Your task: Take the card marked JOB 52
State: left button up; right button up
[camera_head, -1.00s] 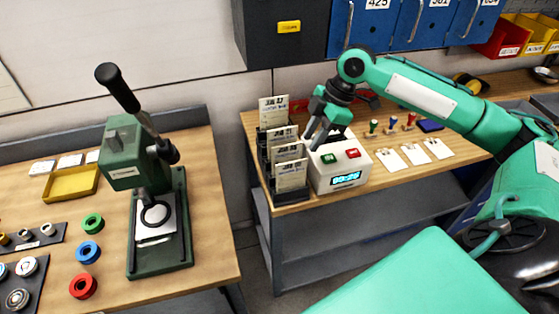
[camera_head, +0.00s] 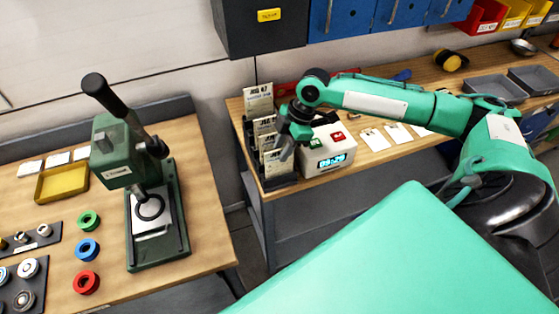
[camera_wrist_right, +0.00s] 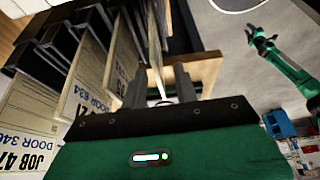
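Several pale cards stand in a dark stepped rack (camera_head: 252,160) on the right bench. The back card (camera_head: 257,104) seems to read JOB 47; in the right wrist view a card (camera_wrist_right: 28,135) reads JOB 47, DOOR 346. Another card (camera_wrist_right: 88,100) shows DOOR 634. I cannot read JOB 52 on any card. My right gripper (camera_head: 284,153) points down at the right side of the front cards, partly covering them. In the wrist view its fingers (camera_wrist_right: 160,92) are apart, with a thin pale edge beyond them; I see no grip on a card. A green arm with a small gripper (camera_wrist_right: 262,40), seemingly my left, shows there.
A white box with green and red buttons (camera_head: 328,160) stands right beside the rack, close to my gripper. White tags (camera_head: 375,139) lie further right. A green press (camera_head: 155,220) and a yellow tray (camera_head: 62,183) are on the left bench. A gap separates the benches.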

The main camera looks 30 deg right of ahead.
aim_at(279, 167)
jog(key=shift+x, duration=1.3)
jog(key=shift+w, duration=0.1)
grip_shut()
jog(key=shift+r, duration=0.1)
